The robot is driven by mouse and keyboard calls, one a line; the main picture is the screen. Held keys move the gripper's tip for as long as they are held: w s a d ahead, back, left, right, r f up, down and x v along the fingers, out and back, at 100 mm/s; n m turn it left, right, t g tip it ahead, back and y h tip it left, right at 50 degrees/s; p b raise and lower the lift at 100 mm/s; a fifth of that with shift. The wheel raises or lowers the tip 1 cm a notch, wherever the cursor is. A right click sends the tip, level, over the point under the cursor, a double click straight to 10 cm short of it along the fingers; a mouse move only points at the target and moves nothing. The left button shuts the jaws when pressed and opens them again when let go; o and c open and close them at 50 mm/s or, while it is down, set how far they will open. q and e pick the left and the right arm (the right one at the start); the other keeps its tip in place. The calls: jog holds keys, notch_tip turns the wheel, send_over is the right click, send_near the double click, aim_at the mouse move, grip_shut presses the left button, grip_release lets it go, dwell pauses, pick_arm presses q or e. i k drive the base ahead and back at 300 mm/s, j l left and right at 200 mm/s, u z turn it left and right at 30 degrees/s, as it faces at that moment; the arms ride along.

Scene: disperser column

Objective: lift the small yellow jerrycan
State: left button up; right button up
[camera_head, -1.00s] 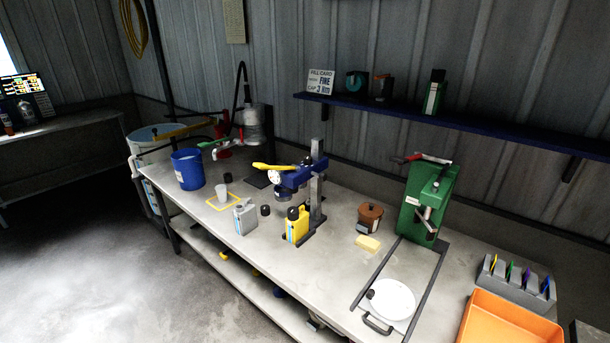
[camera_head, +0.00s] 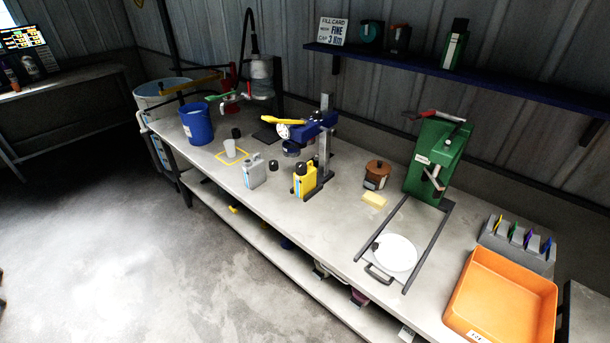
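The small yellow jerrycan (camera_head: 304,182) stands upright on the grey workbench (camera_head: 330,215), near its front edge. It has a black cap and a pale label on its front. It is close beside the foot of a blue and grey press-like stand (camera_head: 322,150), in front of its post. A grey jerrycan (camera_head: 254,172) of similar shape stands to its left, with a small black cap (camera_head: 273,165) on the bench between them. Neither of my grippers shows in the head view.
A blue bucket (camera_head: 196,124) stands at the bench's left. A brown pot (camera_head: 377,174), yellow block (camera_head: 374,200), green machine (camera_head: 436,160) and orange tray (camera_head: 502,295) lie to the right. A blue shelf (camera_head: 470,75) hangs above. The floor in front is clear.

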aim_at(302, 185)
jog(key=i+j, duration=0.1)
jog(key=j, duration=0.25)
jog(key=i+j, duration=0.1)
jog(key=j, duration=0.2)
jog(key=i+j+z, duration=0.15)
jog(key=j, duration=0.3)
jog(key=j+z, duration=0.2)
jog(key=j, duration=0.25)
jog(key=i+j+z, duration=0.15)
jog(key=j, duration=0.3)
